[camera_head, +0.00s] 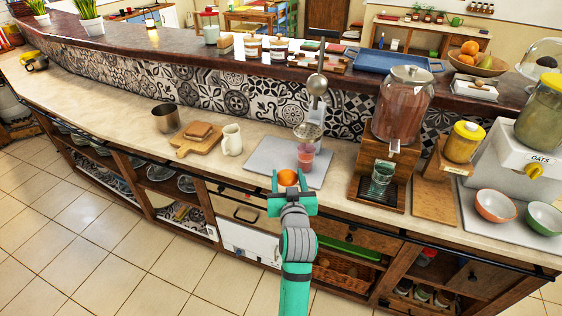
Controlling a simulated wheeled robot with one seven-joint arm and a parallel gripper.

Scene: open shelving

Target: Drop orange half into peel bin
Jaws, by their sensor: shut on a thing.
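My gripper (289,178) is shut on the orange half (288,176), which shows its round orange side between the two green fingers. The gripper is near the counter's front edge, in front of a grey mat (262,163). The inside of the container is mostly hidden.
A press with a long lever (317,85) and a glass of reddish drink (306,156) stand just beyond the gripper. A drink dispenser (402,105) stands right. The counter's far left is mostly clear.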

